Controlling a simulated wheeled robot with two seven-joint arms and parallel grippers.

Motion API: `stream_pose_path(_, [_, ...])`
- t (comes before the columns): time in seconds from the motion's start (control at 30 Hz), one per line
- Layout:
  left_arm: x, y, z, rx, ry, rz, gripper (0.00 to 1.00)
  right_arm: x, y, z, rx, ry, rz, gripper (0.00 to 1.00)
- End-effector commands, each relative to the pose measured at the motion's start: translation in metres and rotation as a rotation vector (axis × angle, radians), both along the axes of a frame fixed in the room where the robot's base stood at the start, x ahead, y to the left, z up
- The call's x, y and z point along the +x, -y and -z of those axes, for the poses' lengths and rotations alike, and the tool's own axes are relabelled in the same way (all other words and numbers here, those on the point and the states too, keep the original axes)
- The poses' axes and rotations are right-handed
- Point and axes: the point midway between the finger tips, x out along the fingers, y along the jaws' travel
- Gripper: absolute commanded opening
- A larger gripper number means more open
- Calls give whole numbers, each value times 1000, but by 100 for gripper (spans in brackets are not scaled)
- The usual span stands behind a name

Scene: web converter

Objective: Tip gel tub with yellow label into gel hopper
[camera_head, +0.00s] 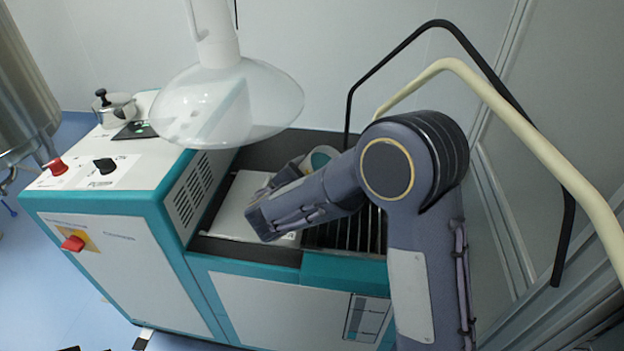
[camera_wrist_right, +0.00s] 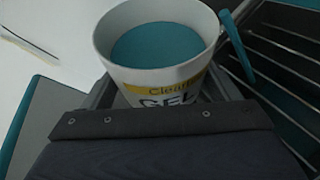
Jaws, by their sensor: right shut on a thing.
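The gel tub with a yellow label (camera_wrist_right: 155,78) is white and open-topped, with teal gel inside and "GEL" in dark letters on its side. My right gripper (camera_head: 298,168) is shut on it, with fingers on both sides. In the head view the tub (camera_head: 322,155) shows only in part behind my right forearm, above the machine's deck. It looks roughly upright, and the gel lies inside. I cannot tell whether it touches the deck. I cannot pick out the gel hopper with certainty. My left gripper is not in view.
A clear dome on a white pipe (camera_head: 225,105) hangs left of the tub. The teal and white machine (camera_head: 120,260) has a control top with red and black knobs. A dark slatted grille (camera_head: 345,232) lies under my right arm. Black and cream bent tubes (camera_head: 500,105) rise at the right.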

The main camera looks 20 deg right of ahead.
Motion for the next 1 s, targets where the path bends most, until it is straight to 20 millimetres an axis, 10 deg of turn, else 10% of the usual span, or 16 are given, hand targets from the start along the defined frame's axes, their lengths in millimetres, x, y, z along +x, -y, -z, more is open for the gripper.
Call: stream_pose_path(1.0, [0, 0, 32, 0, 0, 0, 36, 1, 0, 5, 85, 118, 0, 47])
